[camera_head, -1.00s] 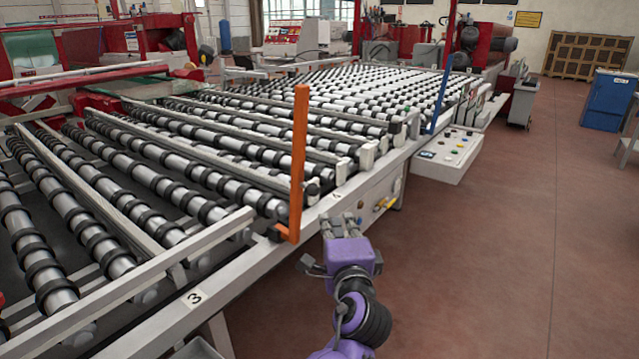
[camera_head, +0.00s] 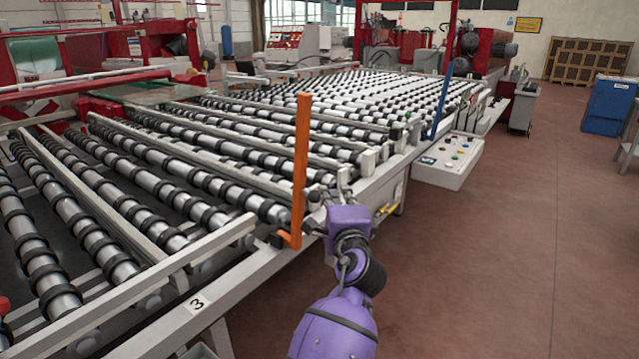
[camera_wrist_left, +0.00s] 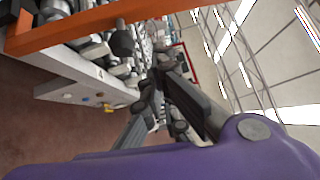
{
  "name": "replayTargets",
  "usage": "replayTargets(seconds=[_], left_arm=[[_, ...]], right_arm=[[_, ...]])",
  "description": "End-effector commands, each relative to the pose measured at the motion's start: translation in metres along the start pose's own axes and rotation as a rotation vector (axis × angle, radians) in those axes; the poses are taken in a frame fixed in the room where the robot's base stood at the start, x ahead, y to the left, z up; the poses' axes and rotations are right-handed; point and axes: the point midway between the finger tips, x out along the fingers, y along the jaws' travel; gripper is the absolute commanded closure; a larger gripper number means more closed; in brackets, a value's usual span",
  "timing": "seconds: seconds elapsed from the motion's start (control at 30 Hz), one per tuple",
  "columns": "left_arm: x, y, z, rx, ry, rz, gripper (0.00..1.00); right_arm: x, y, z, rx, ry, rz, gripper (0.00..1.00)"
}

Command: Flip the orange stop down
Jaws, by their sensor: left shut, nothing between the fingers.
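The orange stop (camera_head: 301,160) stands upright at the near edge of the roller conveyor, with a short foot at its lower end. In the left wrist view the orange stop (camera_wrist_left: 85,32) crosses the upper left as a slanted bar. My left gripper (camera_head: 342,186) is just right of the stop's lower half, over the conveyor's side rail. Its fingers are shut and empty, and they point away from the head camera. The fingers also show in the left wrist view (camera_wrist_left: 163,75). I see a gap between the stop and the fingers in that view. My right gripper is out of view.
The roller conveyor (camera_head: 130,240) fills the left and middle. A blue upright post (camera_head: 441,90) stands farther along its edge. A white control box (camera_head: 449,160) juts from the side. The red-brown floor (camera_head: 500,260) to the right is clear.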

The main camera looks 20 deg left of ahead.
Motion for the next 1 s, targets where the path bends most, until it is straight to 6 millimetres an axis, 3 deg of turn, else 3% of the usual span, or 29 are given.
replayTargets(seconds=[0.1,0.3,1.0], left_arm=[[0.026,-0.002,0.000,0.001,-0.001,-0.001,1.00],[0.045,-0.004,0.021,-0.002,-0.001,-0.003,1.00],[0.056,0.000,0.026,0.000,0.001,0.001,1.00]], right_arm=[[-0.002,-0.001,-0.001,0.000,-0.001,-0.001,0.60],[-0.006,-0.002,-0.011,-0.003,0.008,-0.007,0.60],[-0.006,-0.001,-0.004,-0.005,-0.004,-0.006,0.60]])
